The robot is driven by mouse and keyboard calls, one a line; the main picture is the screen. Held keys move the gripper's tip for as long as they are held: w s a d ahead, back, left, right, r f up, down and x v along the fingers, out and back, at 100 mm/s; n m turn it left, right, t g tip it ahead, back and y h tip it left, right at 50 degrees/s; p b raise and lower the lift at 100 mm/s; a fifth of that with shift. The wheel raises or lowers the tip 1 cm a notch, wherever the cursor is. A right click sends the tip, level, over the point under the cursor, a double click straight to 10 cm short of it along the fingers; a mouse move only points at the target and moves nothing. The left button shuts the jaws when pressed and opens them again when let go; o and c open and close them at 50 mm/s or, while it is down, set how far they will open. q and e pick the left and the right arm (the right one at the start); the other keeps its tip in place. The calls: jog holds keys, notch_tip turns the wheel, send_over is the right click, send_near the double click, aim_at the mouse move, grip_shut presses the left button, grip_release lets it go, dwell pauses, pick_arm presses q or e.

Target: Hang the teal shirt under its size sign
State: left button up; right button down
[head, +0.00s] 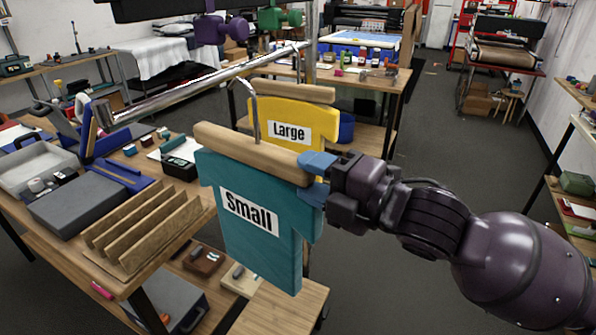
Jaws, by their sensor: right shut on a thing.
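The teal shirt (262,251), labelled "Small", hangs upright from a thick wooden hanger (245,152) in the middle of the head view. My right gripper (316,178) is shut on the right end of this hanger, with blue fingertips above and below it. The hanger's metal hook (257,118) rises to the metal rail (185,93); whether it rests on the rail I cannot tell. A yellow shirt (259,115), labelled "Large", is behind the teal one on its own wooden hanger. No readable size sign shows above the rail. My left gripper is not in view.
A wooden bench (143,286) with a slotted wooden rack (145,228), a grey box (92,205) and tools stands at left, close to the teal shirt. A low wooden surface (285,306) is below the shirt. Open grey floor (440,125) lies behind my right arm.

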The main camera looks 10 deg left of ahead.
aim_at(265, 164)
jog(key=s+a+r+n+g+y, duration=0.1)
jog(key=s+a+r+g, duration=0.1)
jog(key=shift+s+n+g, duration=0.1)
jog(key=shift+n+g, duration=0.2)
jog(key=shift+b+x, duration=0.3)
jog(key=shift+x, duration=2.2)
jog(key=shift+b+x, duration=0.35)
jog(key=shift+x, duration=1.55)
jog(key=shift+f+b, duration=0.8)
jog(key=shift+f, duration=0.6)
jog(key=c, duration=0.7)
grip_release()
jog(key=shift+o, duration=0.9)
